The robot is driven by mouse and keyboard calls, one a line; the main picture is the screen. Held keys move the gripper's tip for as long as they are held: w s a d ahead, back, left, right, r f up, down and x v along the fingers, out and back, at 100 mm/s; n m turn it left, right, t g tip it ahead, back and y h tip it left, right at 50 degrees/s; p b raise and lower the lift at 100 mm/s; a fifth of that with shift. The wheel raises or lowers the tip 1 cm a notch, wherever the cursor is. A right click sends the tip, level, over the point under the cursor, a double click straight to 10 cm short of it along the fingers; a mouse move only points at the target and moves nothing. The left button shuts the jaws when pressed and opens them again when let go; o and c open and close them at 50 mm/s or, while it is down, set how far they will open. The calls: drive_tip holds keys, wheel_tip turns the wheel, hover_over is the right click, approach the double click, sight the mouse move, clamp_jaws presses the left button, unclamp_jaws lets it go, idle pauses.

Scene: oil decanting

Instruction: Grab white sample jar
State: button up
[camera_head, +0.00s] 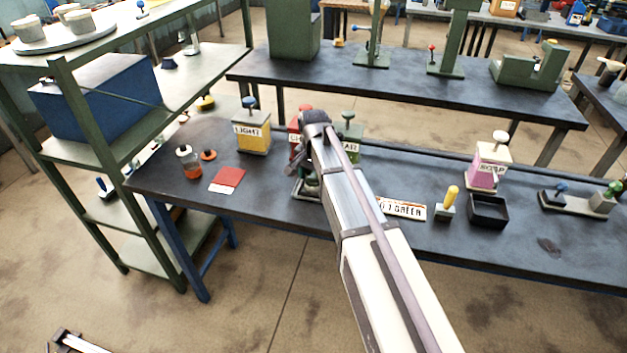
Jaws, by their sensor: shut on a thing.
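My gripper (296,162) is over the middle of the dark workbench, at the end of my arm. It points down between the tins and above a small green-grey stand (308,190). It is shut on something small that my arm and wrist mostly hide. I cannot make out a white sample jar clearly.
A yellow LIGHT tin (252,137), a red tin (295,122) and a green tin (350,145) stand near my gripper. A red card (228,178) lies left. To the right are a sign (402,209), a yellow-handled piece (448,203), a black tray (488,211) and a pink tin (488,167).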

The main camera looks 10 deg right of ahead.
wheel_tip(320, 180, up, 10)
drive_tip(key=p, duration=1)
drive_tip(key=shift+r, duration=0.25)
